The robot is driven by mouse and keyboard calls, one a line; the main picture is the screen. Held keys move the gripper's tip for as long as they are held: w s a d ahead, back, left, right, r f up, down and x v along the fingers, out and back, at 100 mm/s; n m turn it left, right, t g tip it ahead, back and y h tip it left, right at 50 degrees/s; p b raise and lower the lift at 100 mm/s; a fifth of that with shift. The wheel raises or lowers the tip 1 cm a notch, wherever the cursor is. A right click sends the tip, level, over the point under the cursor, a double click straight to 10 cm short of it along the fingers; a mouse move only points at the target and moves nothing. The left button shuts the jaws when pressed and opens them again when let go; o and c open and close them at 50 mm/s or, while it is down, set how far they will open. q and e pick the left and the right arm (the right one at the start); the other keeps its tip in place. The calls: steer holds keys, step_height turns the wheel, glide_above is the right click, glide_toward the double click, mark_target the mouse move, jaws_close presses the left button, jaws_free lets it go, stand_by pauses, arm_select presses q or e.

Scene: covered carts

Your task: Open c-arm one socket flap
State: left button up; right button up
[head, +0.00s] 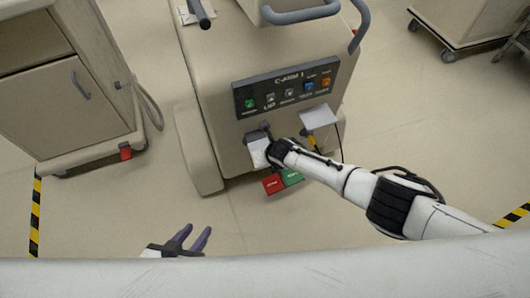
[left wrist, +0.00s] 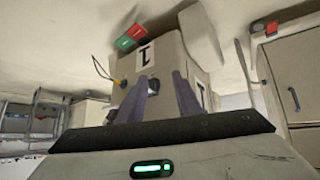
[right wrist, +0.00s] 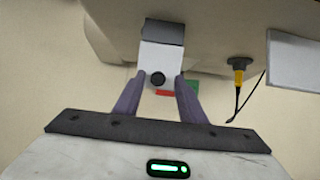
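The C-arm 1 cart (head: 215,95) stands upright in the head view, with a dark button panel (head: 288,88). Below the panel a white flap (head: 257,153) hangs under a dark mount. In the right wrist view the flap (right wrist: 160,58) is a pale plate with a black round knob (right wrist: 157,78), under a grey upper part. My right gripper (right wrist: 159,80) is open, its fingers on either side of the flap's lower part; contact is unclear. In the head view my right wrist partly covers the flap. My left gripper (head: 198,238) is open and empty, low and away from the cart.
A white plate (head: 318,117) sticks out right of the flap, near a yellow-banded plug (right wrist: 238,70) with a black cable. Red (head: 275,184) and green (head: 292,177) blocks show below. A beige cabinet (head: 75,105) stands left. The floor between is clear.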

steer(key=shift+a+r, duration=0.1)
steer(key=p+v, duration=0.6)
steer(key=v, duration=0.4)
stand_by(0.3)
